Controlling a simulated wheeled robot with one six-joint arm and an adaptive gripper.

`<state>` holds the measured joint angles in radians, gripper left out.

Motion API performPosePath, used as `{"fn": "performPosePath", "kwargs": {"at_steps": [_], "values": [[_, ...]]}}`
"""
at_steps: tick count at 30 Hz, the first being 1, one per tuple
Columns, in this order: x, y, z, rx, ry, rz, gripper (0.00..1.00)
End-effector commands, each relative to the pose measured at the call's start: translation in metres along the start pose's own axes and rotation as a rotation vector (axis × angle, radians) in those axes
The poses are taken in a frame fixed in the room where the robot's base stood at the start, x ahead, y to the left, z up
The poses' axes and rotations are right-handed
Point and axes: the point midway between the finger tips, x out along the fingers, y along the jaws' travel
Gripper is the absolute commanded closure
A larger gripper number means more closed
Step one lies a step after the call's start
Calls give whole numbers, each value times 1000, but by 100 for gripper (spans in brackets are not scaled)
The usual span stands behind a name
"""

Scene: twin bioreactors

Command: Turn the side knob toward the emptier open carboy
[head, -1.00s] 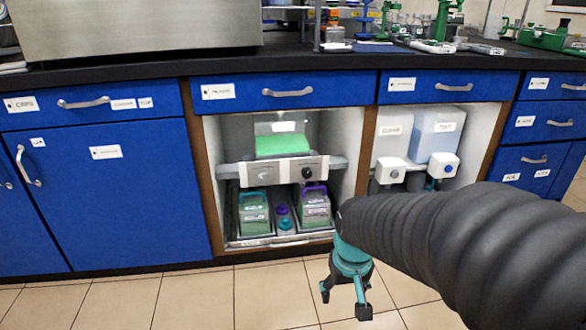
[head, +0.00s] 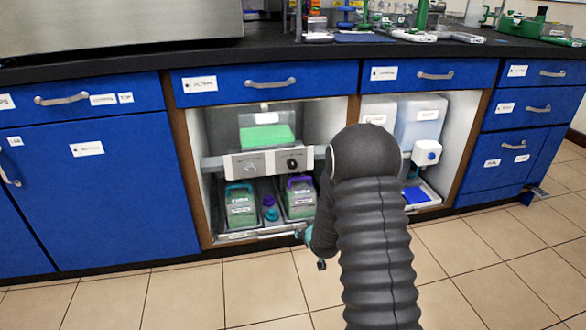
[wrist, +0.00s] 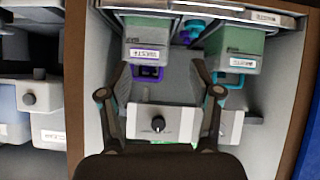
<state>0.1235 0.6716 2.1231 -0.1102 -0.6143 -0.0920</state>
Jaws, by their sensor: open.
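The black side knob (head: 291,163) sits on the right part of a pale panel in the left open cabinet bay. It shows in the wrist view (wrist: 157,124) on a white block. Below the panel stand a carboy with a teal handle (head: 241,208) on the left and one with a purple handle (head: 300,199) on the right. In the wrist view the purple-handled one (wrist: 148,52) is left, the teal-handled one (wrist: 237,50) right. I cannot tell which is emptier. My gripper (wrist: 159,90) is open and empty, its fingers spread either side of the knob in view; contact is not visible.
A grey dial (head: 251,167) is left of the knob, beneath a vessel of green liquid (head: 267,135). Small purple and teal caps lie between the carboys. The right bay holds jugs (head: 420,120) and a white knob unit (head: 426,152). Brown cabinet posts edge the bays.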

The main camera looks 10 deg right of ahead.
Motion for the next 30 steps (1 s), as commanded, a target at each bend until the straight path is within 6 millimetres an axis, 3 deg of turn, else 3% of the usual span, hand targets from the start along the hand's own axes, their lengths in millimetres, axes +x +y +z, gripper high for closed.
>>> {"fn": "performPosePath", "kwargs": {"at_steps": [2, 6, 9, 17, 30], "values": [[8, 2, -28, -18, 140, 9, 36], [-2, 6, -89, -45, 387, 29, 36], [-13, 8, -115, -59, 507, 41, 36], [-23, 9, -138, -72, 615, 55, 36], [35, 11, -177, -74, 613, 55, 36]]}}
